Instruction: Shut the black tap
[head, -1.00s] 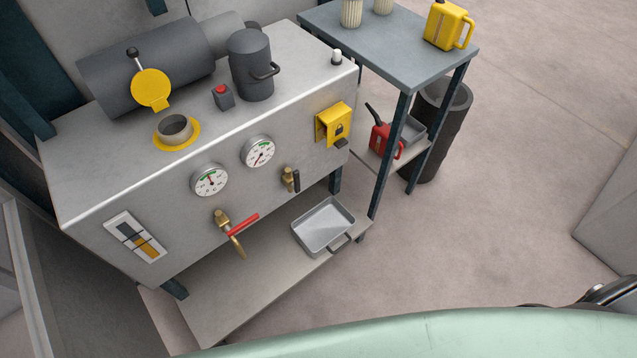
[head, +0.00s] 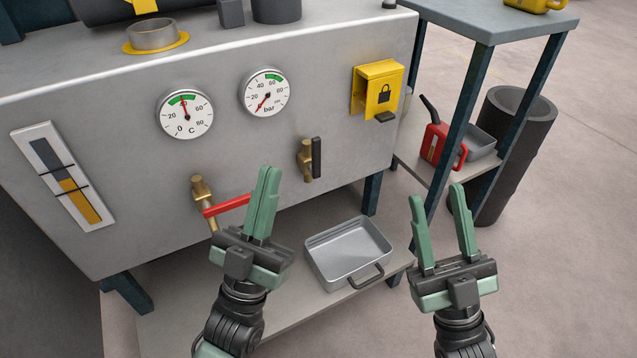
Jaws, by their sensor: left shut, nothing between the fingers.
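The black tap is a brass valve (head: 305,160) with a black handle (head: 317,157) that stands upright, on the front of the grey cabinet (head: 340,110). To its left is a brass tap (head: 199,188) with a red handle (head: 226,206) lying roughly sideways; its spout is partly hidden by my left gripper. My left gripper (head: 267,172) is shut and empty, below and left of the black handle, in front of the red handle's end in the picture. My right gripper (head: 437,195) is open and empty, right of the tray and apart from both taps.
A grey metal tray (head: 325,245) sits on the low shelf under the taps. Two dials (head: 185,115) and a yellow lock box (head: 378,88) are on the cabinet front. A side table (head: 490,20) with a red can (head: 436,142) on its shelf stands at the right.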

